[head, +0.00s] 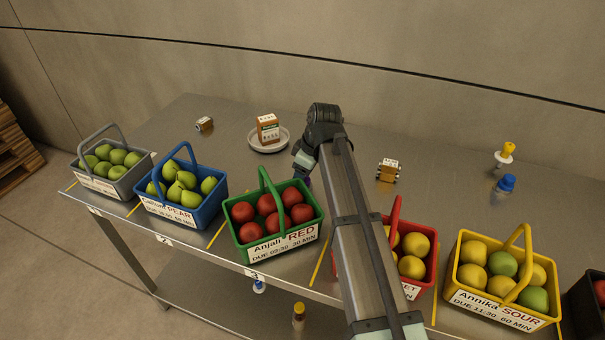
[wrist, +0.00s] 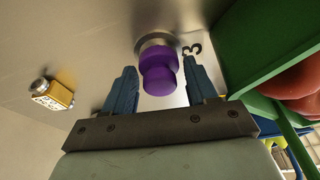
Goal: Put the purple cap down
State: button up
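The purple cap (wrist: 158,68) is a rounded, two-tiered knob with a silver ring at its far end, by a black number 3 on the metal surface. It sits between the two blue fingers of my gripper (wrist: 162,82) in the wrist view, with narrow gaps on both sides. The fingers look open around it, not closed on it. In the head view my gripper (head: 302,168) is low over the table behind the green basket, and only a sliver of purple shows beside it. Whether the cap touches the surface cannot be seen clearly.
The green basket (head: 275,243) of red fruit is close in front of my gripper. Blue (head: 205,214), grey, red and yellow baskets line the metal table's front edge. A plate (head: 283,141) with a carton stands behind. A blue cap (head: 507,183) and a yellow-topped one stand right.

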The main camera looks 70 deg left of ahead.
jog(key=v, duration=1.2)
jog(key=shift+r, duration=0.15)
jog(key=shift+d, duration=0.1)
dwell(0.3)
